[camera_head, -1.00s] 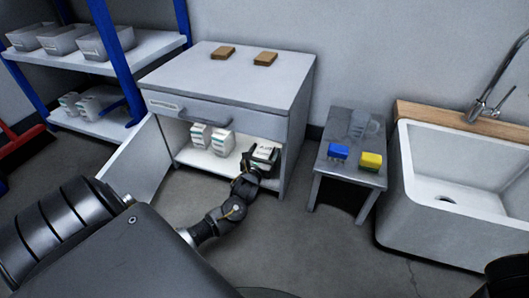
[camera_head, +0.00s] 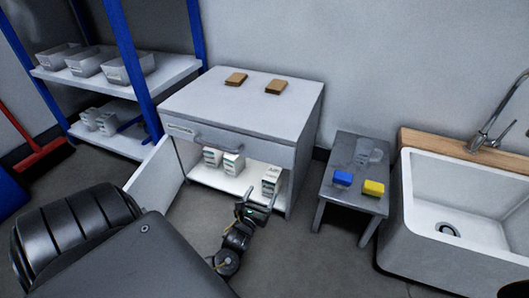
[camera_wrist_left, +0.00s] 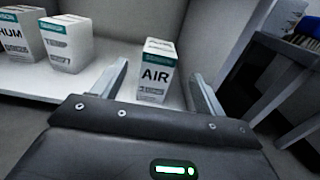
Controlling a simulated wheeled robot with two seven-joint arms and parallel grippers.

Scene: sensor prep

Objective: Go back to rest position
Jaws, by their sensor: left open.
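My left gripper (camera_head: 258,198) is open and empty, just in front of the white cabinet (camera_head: 245,104). In the left wrist view its two fingers (camera_wrist_left: 158,76) point at a white and green box marked AIR (camera_wrist_left: 155,70), with a gap to each side. That AIR box (camera_head: 271,180) stands upright at the right of the cabinet's lower shelf. Two similar boxes (camera_head: 212,157) (camera_head: 233,164) stand to its left on the same shelf. The cabinet door (camera_head: 152,184) is open to the left. My right gripper is not in view.
A sink (camera_head: 455,210) is farther right. A shelf with grey bins (camera_head: 128,68) stands left. Floor before the cabinet is clear.

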